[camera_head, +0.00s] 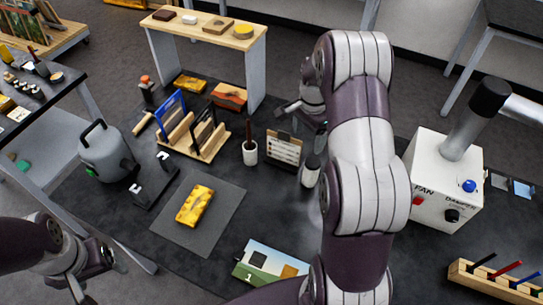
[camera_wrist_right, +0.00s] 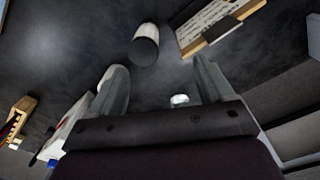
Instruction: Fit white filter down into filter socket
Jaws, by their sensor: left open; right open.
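My right gripper (camera_wrist_right: 160,66) is open in the right wrist view, its two fingers apart. A small white round piece (camera_wrist_right: 180,99) shows between the fingers, possibly the white filter; I cannot tell whether it touches them. In the head view my right arm hides much of the table's middle, and the right gripper (camera_head: 301,114) is partly behind the arm. My left gripper (camera_head: 98,275) is open and empty at the lower left. A filter socket is not clearly seen; the white fan box (camera_head: 432,180) with a grey duct stands at the right.
A dark-capped white jar (camera_head: 310,177) and label stand (camera_head: 284,151) are near the right arm. A yellow fragment (camera_head: 195,205) lies on a grey mat (camera_head: 226,206). A wooden rack (camera_head: 206,149), grey canister (camera_head: 105,154) and pen holder (camera_head: 490,283) also stand here.

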